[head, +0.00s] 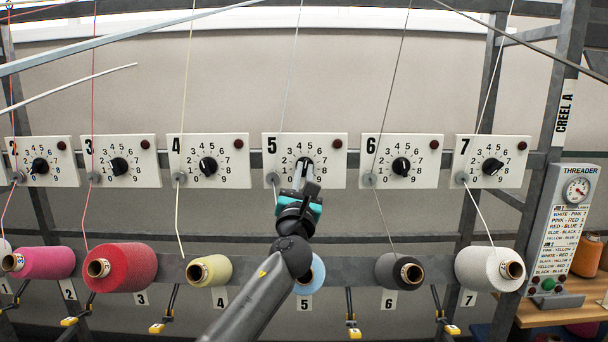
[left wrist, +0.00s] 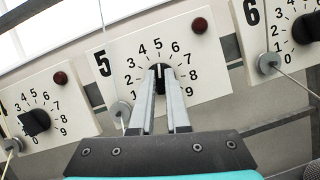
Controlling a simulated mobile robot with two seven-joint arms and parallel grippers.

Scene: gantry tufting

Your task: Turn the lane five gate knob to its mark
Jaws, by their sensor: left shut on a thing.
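The lane five panel (head: 334,145) is a white plate with a printed 5 and a numbered dial. Its black gate knob (head: 305,161) sits at the middle of the dial. My left gripper (head: 307,176) reaches up from below and is shut on this knob. In the left wrist view the two grey fingers stand on either side of the lane five knob (left wrist: 160,68), which shows dark between their tips. The fingers cover much of the knob and the lower dial, so its exact setting is hard to read. My right gripper is not in view.
Lane four (head: 235,147) and lane six (head: 429,177) panels flank it, each with its own knob. Yarn strands run down in front of the panels. Below is a row of cones, including a light blue one (head: 317,272) partly behind my arm. A threader box (head: 568,225) stands right.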

